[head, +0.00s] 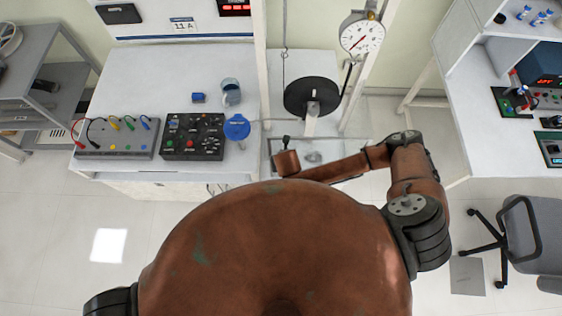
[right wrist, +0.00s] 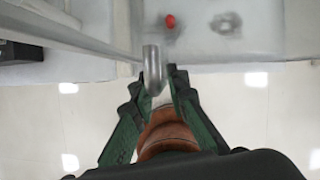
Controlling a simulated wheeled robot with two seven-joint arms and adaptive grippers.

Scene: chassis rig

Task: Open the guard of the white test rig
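The white test rig (head: 262,60) stands at the centre back in the head view, with a dial gauge (head: 361,36) and a black disc (head: 312,97). A clear panel, seemingly the guard (head: 322,157), sits low at its front. My right gripper (head: 286,143) is at this panel's left side, small and dark in that view. In the right wrist view my right gripper (right wrist: 157,82) has its green fingers close on both sides of a grey metal bar, seemingly a handle (right wrist: 152,58), and looks shut on it. The guard's hinge cannot be made out. My left gripper is out of view.
Left of the rig, a white bench holds a black control box (head: 192,137), a grey terminal box (head: 117,138), a glass beaker (head: 231,92) and a blue round lid (head: 237,127). A right bench (head: 470,100) and office chair (head: 530,235) stand to the right. The floor at left is clear.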

